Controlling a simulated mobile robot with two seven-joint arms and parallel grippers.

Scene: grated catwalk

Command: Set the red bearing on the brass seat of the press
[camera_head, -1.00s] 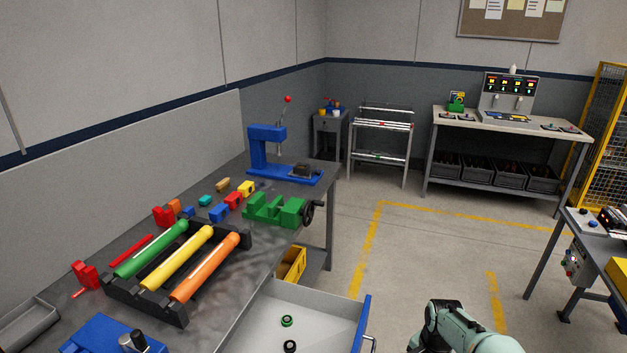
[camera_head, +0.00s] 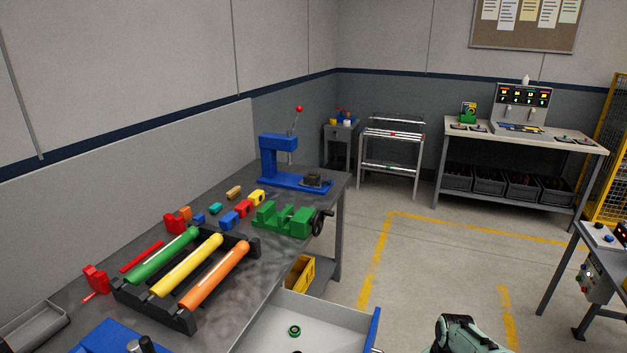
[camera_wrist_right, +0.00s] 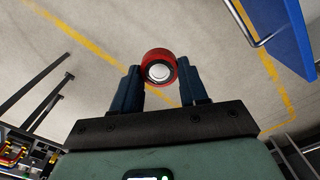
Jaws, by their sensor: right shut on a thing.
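In the right wrist view the red bearing (camera_wrist_right: 159,67), a red ring with a pale metal centre, sits between the fingertips of my right gripper (camera_wrist_right: 160,80), which is shut on it. Floor shows behind it. In the head view part of my right arm (camera_head: 466,335) shows at the bottom right; its fingers and the bearing are not seen there. The blue press (camera_head: 279,163) with a red-knobbed lever stands at the far end of the workbench. A dark block (camera_head: 313,181) sits on its base; I cannot make out the brass seat. My left gripper is out of view.
The workbench (camera_head: 215,310) holds a green vise (camera_head: 285,219), a rack with green, yellow and orange rollers (camera_head: 190,270), and several small coloured blocks. An open drawer (camera_head: 320,325) with a green ring (camera_head: 295,331) juts out in front.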

